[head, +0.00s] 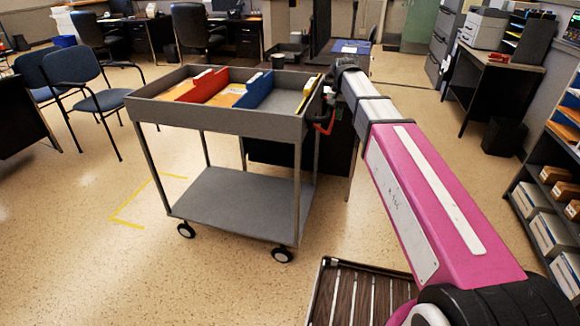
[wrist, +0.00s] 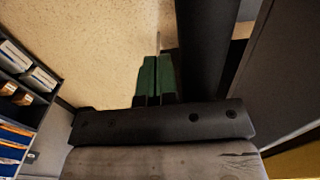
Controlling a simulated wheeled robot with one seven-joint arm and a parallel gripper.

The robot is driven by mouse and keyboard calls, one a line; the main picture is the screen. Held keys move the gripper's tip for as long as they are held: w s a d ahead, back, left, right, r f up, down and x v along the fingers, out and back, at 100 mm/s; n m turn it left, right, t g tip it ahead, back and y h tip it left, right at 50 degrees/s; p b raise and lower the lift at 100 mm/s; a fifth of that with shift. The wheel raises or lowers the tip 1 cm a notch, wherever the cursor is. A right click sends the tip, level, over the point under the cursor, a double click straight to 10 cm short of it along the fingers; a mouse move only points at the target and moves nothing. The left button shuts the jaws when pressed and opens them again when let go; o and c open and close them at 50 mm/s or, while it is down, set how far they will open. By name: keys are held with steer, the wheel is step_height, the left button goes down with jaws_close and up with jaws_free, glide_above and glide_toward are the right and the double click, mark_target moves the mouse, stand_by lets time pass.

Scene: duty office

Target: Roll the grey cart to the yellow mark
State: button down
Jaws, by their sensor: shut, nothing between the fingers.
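The grey cart (head: 240,195) stands on casters in the middle of the head view, with a tray top and a lower shelf. The yellow mark (head: 126,223) is a bracket of tape on the floor, left of the cart; the cart hides part of that floor. My arm reaches to the cart's right side, its wrist just beyond the tray's right wall. My gripper's green fingers (wrist: 154,78) show shut and empty in the wrist view, above speckled floor. In the head view the fingertips are hidden or too small to make out. I cannot tell whether they touch the cart.
The tray holds a red folder (head: 194,86), a blue folder (head: 255,91) and papers. Blue chairs (head: 98,100) stand left, beyond the mark. Shelving with boxes (head: 545,215) lines the right. A slatted dark item (head: 362,295) is in front. Floor left of the cart is clear.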

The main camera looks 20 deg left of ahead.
steer(key=a, duration=0.8)
stand_by(0.5)
stand_by(0.4)
steer(key=shift+a, duration=12.05)
